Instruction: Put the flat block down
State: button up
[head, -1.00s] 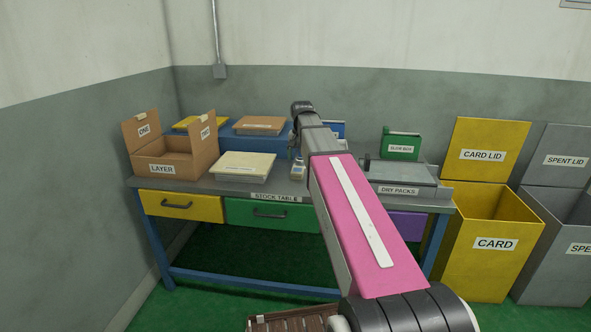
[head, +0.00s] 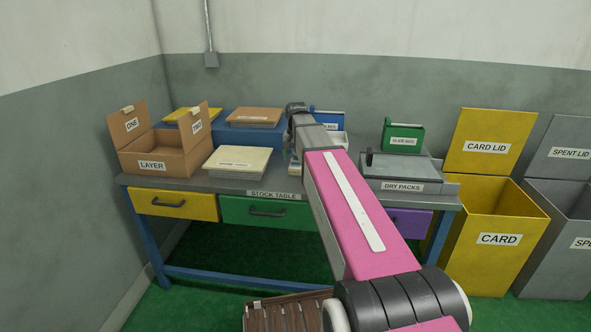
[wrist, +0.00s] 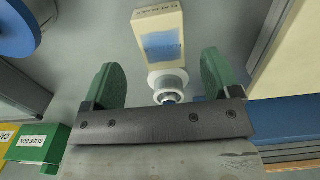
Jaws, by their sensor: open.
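In the wrist view a cream block (wrist: 160,38) with a blue patch and a label on its far end shows on the grey surface. The label is hard to read but seems to say flat block. A white round part (wrist: 167,80) sits at its near end. My gripper (wrist: 160,68) is open, with one green finger on either side of the round part and a gap to both. In the head view my arm hides my gripper and most of the block; a small part shows left of the arm.
The stock table (head: 225,188) holds an open carton marked layer (head: 152,166), a cream-topped flat box (head: 238,160), a green slide box (head: 403,138) and a dry packs tray (head: 404,173). Yellow card bin (head: 495,250) stands right. Table space around the block is tight.

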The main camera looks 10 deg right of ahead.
aim_at(295, 165)
jog(key=shift+a+f, duration=0.15)
jog(key=shift+f, duration=2.4)
jog(key=c, duration=1.1)
jog(key=shift+r, duration=0.1)
